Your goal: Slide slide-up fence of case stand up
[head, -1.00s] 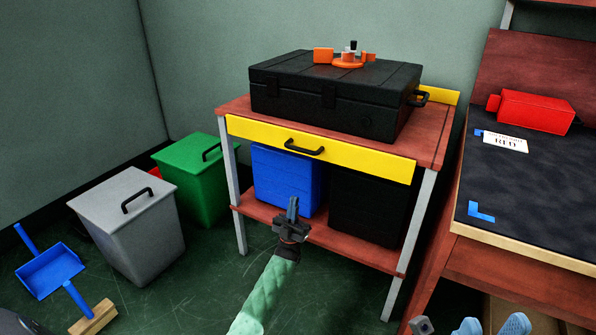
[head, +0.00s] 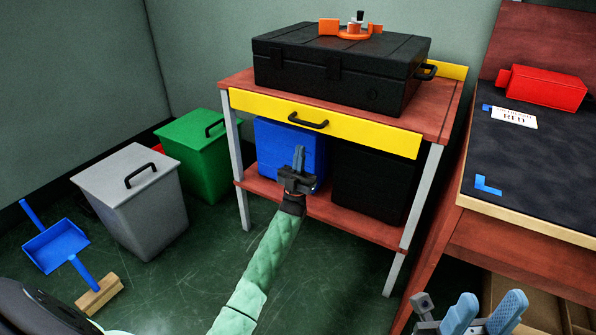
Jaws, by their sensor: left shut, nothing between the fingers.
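The case stand (head: 243,190) is a reddish-brown table on grey legs with a lower shelf. Its slide-up fence, a yellow front panel (head: 370,138), runs along the front edge below the tabletop. A black bar handle (head: 308,122) is at the panel's middle. My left gripper (head: 298,158) is shut and empty, pointing up. In the picture it lies just below the handle, apart from it, in front of the blue bin. My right gripper (head: 484,312) is at the bottom right edge, its blue fingers apart, away from the stand.
A black case (head: 330,75) with an orange part (head: 350,30) lies on the stand. A blue bin (head: 275,145) and a black bin (head: 370,188) sit on its shelf. Grey (head: 140,205) and green bins (head: 195,160) stand left. A dark-topped workbench (head: 540,175) is right.

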